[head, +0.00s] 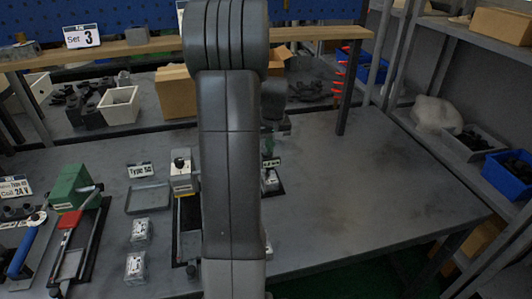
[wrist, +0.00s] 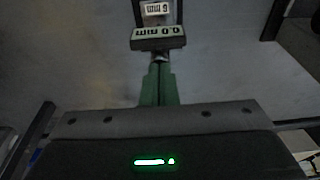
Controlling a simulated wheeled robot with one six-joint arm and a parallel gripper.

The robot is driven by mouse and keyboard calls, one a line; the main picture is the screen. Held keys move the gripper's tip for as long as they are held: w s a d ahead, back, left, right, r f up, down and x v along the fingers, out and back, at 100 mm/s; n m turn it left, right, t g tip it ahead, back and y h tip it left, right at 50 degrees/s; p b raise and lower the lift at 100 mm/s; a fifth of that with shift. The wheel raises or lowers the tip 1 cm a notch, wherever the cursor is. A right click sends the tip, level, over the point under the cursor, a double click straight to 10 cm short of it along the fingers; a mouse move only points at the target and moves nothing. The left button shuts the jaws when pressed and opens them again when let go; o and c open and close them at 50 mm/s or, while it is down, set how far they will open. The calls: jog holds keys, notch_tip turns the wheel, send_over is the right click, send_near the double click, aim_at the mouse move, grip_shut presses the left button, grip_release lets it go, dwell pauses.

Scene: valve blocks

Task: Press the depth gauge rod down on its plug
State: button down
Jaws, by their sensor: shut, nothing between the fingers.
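The depth gauge shows in the wrist view as a dark display block (wrist: 158,38) reading "0.0 mm", with a small "6 mm" label (wrist: 157,8) behind it. My gripper (wrist: 159,68) has green fingers, shut together with nothing between them. The fingertips are just below the display block in the picture, over a small pale part that may be the rod or its plug. I cannot tell whether they touch it. In the head view a small gauge unit (head: 270,181) stands just right of my arm, partly hidden.
The bench right of my arm (head: 370,200) is clear.

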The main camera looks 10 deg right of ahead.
jog(key=shift+r+p, duration=0.95)
jog(key=shift+r, duration=0.4)
